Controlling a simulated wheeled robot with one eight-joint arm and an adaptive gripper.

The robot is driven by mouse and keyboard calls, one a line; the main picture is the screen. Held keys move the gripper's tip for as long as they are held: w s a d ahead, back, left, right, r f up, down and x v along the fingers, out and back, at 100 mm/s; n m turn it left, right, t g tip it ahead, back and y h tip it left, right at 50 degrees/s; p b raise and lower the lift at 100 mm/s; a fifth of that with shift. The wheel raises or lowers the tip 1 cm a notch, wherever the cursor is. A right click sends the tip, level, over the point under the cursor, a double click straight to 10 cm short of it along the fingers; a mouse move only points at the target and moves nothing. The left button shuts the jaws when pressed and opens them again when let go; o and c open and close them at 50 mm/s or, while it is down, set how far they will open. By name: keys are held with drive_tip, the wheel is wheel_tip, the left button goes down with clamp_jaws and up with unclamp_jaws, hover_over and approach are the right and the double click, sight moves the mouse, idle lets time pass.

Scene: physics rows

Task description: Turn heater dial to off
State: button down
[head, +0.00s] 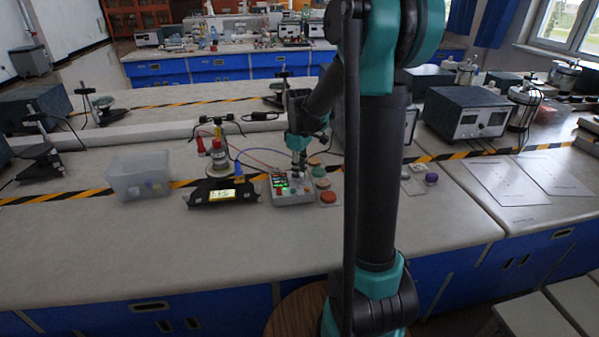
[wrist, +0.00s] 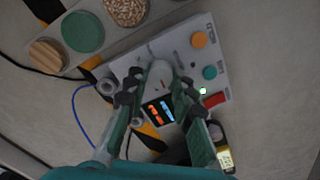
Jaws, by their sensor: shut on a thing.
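A grey control box (head: 294,198) stands on the bench in the head view, under my gripper. In the wrist view the box (wrist: 186,52) shows a pale rounded dial (wrist: 160,71), and a small display with red and blue digits (wrist: 159,111). My gripper (wrist: 158,86) points down at the box, with its two fingers on either side of the dial and shut on it. The fingers hide part of the dial, and its pointer setting cannot be read. In the head view my gripper (head: 300,166) is small and hides the dial.
The box also carries an orange button (wrist: 199,40), a green button (wrist: 209,72) and a red switch (wrist: 214,100). A strip with round discs (wrist: 83,31) lies beside it. A black meter (head: 222,192), a clear bin (head: 140,178) and cables lie left. The front bench is clear.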

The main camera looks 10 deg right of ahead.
drive_tip(key=shift+n, duration=0.6)
drive_tip(key=c, duration=1.3)
unclamp_jaws()
wheel_tip(320, 180, up, 12)
